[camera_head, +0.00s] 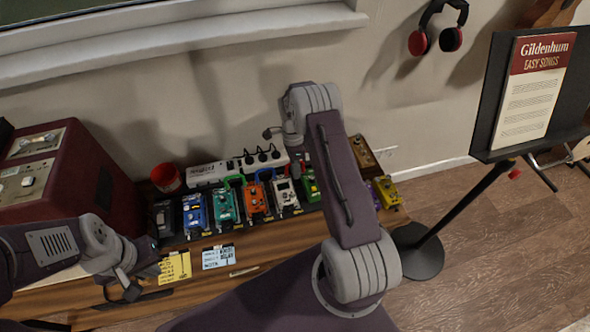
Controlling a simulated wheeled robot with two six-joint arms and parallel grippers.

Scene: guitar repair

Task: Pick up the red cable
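I cannot clearly make out a red cable in the head view. A green cable (236,179) and a blue cable (264,172) arch between the guitar pedals on the wooden bench. My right arm crosses the right part of the pedal row and hides some of it. My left gripper (136,281) is low over the front left of the bench, beside the yellow note (174,267). The opening of both grippers is unclear.
A red amplifier (95,165) stands at the left, with a red cup (166,177) beside it. Several pedals, including an orange one (256,199), line the bench (290,237). A music stand (484,125) is at the right. Red-and-black headphones (436,30) hang on the wall.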

